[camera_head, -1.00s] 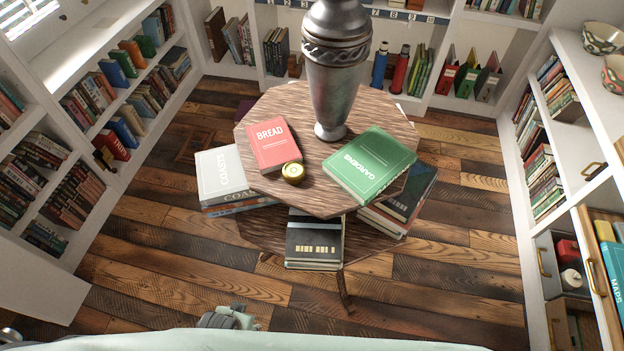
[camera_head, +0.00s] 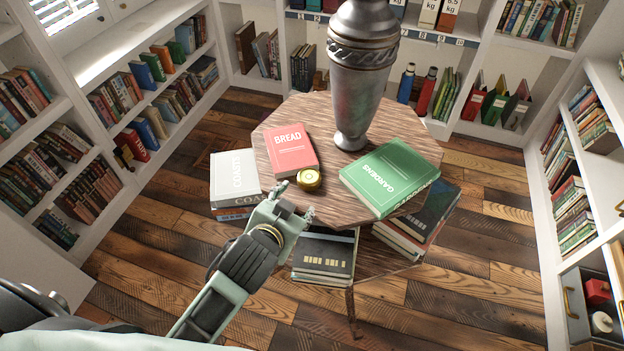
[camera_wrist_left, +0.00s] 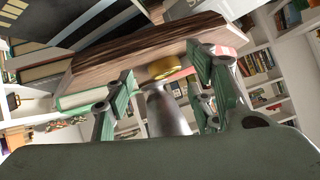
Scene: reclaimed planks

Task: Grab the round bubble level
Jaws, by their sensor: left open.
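The round bubble level (camera_head: 309,179) is a small brass disc on the wooden tabletop, at the lower right corner of the red BREAD book (camera_head: 291,152). My left gripper (camera_head: 295,197) is just in front of it at the table's near edge, open and empty. In the left wrist view the brass level (camera_wrist_left: 164,68) shows between the two green fingers of the left gripper (camera_wrist_left: 160,100), a little beyond them, at the edge of the tabletop. My right gripper is in neither view.
A tall metal vase (camera_head: 355,85) stands behind the level. A green GARDENS book (camera_head: 390,178) lies to its right. More books, such as the white COASTS book (camera_head: 233,175), lie lower around the table (camera_head: 345,211). Bookshelves surround the open plank floor.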

